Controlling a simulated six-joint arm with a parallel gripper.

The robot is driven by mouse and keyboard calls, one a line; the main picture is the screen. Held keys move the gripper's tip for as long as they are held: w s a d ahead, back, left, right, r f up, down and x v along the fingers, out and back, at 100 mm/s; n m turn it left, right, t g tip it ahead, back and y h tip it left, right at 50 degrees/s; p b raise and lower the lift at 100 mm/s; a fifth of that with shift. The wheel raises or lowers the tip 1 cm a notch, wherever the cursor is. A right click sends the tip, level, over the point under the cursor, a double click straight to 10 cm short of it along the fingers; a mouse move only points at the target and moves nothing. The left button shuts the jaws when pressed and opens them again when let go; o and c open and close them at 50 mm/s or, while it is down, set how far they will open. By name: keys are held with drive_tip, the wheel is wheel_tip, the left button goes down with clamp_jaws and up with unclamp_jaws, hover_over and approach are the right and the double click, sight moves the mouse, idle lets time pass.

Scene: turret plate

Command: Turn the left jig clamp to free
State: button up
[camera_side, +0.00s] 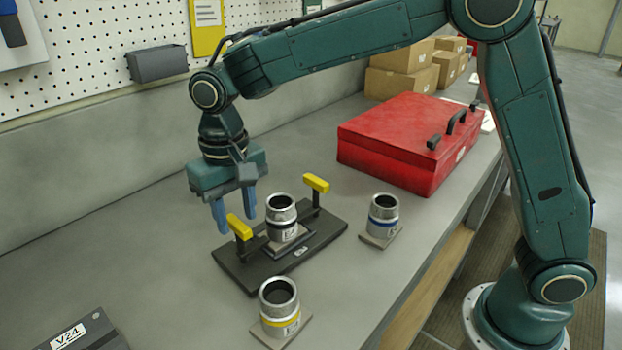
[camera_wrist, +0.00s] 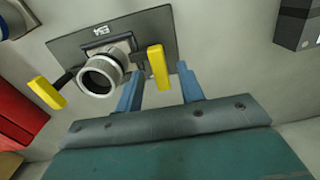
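The dark jig plate (camera_side: 326,228) lies on the bench with a metal cylinder (camera_side: 282,217) with a black band standing in its middle. The left clamp has a yellow handle (camera_side: 240,227), which also shows in the wrist view (camera_wrist: 158,67). The right clamp has a yellow handle (camera_side: 316,183), seen at the left of the wrist view (camera_wrist: 46,93). My gripper (camera_side: 235,222) is open and empty, fingers pointing down close to the left clamp. In the wrist view the left handle appears between the blue fingers (camera_wrist: 158,72); I see no grip on it.
A blue-banded cylinder (camera_side: 383,216) and a yellow-banded cylinder (camera_side: 280,307) stand on small plates beside the jig. A red toolbox (camera_side: 395,138) is behind to the right. A dark box marked V24 (camera_side: 85,335) sits at the front left. The bench left of the jig is clear.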

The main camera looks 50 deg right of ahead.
drive_tip(key=shift+f, duration=0.45)
clamp_jaws()
